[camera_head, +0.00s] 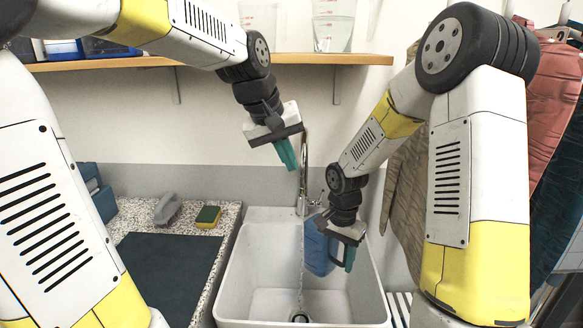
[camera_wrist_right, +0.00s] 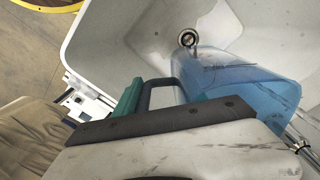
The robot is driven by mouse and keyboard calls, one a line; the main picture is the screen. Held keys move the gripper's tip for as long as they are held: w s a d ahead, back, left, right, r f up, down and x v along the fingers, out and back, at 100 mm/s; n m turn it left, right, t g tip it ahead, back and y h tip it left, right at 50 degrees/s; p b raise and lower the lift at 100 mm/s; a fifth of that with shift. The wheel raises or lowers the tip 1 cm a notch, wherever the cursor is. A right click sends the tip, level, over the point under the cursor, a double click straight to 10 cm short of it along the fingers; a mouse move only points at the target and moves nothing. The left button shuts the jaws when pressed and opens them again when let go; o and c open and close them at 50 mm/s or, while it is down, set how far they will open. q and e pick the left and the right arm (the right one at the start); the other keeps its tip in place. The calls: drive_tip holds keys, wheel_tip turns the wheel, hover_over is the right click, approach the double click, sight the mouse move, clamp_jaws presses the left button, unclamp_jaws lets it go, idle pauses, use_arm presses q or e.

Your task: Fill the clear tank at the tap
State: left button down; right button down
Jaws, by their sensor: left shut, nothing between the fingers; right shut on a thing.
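The clear tank (camera_head: 318,248), tinted blue, hangs tilted inside the sink (camera_head: 255,270). My right gripper (camera_head: 349,260) is shut on its dark handle (camera_wrist_right: 149,88). In the right wrist view the tank (camera_wrist_right: 222,74) lies beyond the jaw, and teal fingers (camera_wrist_right: 130,97) show at the handle. The tap (camera_head: 304,180) stands at the back of the sink. A thin stream of water (camera_head: 301,262) appears to fall from it toward the drain, beside the tank's left edge; whether any enters the tank I cannot tell. My left gripper (camera_head: 288,155) is shut and empty, in front of the tap's upper part.
A speckled counter with a dark mat (camera_head: 165,270), a grey brush (camera_head: 167,208) and a sponge (camera_head: 208,216) lies left of the sink. A shelf (camera_head: 290,59) above holds clear vessels (camera_head: 333,25). Garments (camera_head: 553,95) hang at the right.

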drive_tip(key=w+a, duration=0.5)
drive_tip(key=shift+w+a, duration=0.2)
drive_tip(key=shift+w, duration=0.1)
idle(2.2)
drive_tip(key=s+d, duration=0.5)
drive_tip(key=s, duration=0.1)
drive_tip(key=shift+d, duration=0.35)
use_arm(q)
drive_tip(key=c, duration=2.1)
unclamp_jaws()
